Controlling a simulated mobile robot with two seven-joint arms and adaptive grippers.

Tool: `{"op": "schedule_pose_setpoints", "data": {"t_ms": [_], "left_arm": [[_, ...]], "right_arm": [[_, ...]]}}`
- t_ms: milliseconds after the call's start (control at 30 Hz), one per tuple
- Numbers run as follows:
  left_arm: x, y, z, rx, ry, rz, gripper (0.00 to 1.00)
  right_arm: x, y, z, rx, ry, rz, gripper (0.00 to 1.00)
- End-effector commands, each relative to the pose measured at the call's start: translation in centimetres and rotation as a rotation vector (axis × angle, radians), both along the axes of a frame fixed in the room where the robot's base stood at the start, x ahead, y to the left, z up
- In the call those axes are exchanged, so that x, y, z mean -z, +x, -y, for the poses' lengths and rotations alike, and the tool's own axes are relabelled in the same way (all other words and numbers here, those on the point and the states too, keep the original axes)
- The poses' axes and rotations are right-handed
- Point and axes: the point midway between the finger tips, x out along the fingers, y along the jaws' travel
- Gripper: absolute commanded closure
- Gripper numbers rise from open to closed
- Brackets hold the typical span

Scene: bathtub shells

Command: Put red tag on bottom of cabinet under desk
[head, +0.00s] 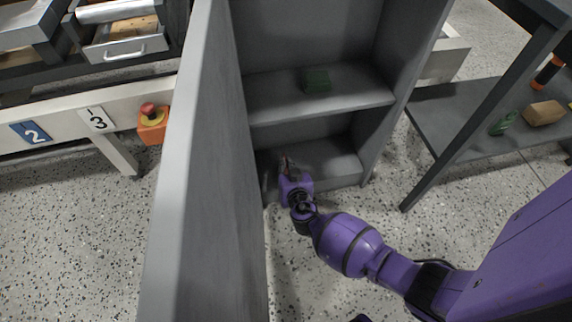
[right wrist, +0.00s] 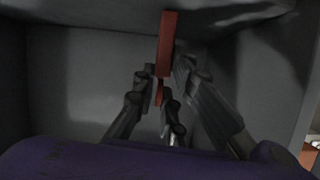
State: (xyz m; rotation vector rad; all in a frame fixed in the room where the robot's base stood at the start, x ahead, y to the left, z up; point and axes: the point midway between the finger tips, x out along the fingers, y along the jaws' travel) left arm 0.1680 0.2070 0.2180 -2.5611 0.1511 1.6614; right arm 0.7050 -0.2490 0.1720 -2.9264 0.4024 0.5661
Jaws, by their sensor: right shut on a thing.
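The grey cabinet (head: 320,92) stands open at the front, with a bottom compartment (head: 325,160) below a middle shelf. My right gripper (head: 286,168) reaches into the left part of that bottom compartment. It is shut on the red tag (right wrist: 168,45), a thin red piece that stands out beyond the fingers (right wrist: 163,85) in the right wrist view. In the head view only a small bit of red shows at the fingertips. Whether the tag touches a cabinet surface I cannot tell. My left gripper is not in view.
A tall grey panel (head: 190,190) stands left of my right arm. At right, a dark low shelf (head: 460,135) holds a green item (head: 503,124) and a tan block (head: 544,113). Speckled floor lies clear in front.

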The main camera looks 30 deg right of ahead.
Motion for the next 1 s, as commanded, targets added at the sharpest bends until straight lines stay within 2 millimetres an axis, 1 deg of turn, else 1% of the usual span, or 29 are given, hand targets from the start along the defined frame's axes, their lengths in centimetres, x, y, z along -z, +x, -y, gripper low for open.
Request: {"op": "schedule_pose_setpoints", "data": {"t_ms": [100, 133, 233, 267, 533, 633, 767, 1000], "left_arm": [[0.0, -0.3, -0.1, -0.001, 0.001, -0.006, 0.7], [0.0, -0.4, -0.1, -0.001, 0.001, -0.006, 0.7], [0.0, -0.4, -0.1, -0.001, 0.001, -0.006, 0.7], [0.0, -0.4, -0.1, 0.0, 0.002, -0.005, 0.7], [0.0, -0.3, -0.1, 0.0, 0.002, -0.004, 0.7], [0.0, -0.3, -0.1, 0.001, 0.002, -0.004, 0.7], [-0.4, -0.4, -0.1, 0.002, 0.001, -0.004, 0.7], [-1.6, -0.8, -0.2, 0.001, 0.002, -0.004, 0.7]], "right_arm": [[0.4, 0.0, 0.0, 0.0, -0.002, -0.002, 1.0], [0.3, 0.0, 0.0, 0.0, -0.002, -0.001, 0.85], [0.3, 0.0, 0.0, 0.0, -0.001, 0.0, 0.72], [0.3, 0.0, 0.0, 0.0, -0.001, 0.0, 0.7], [0.3, 0.0, 0.0, 0.001, -0.001, 0.0, 0.7], [-0.1, 0.0, 0.0, 0.0, 0.001, 0.0, 0.7], [-0.7, -1.9, -0.4, 0.0, 0.003, -0.003, 0.7], [-2.8, -6.6, -1.7, 0.001, 0.004, -0.002, 0.7]]}}
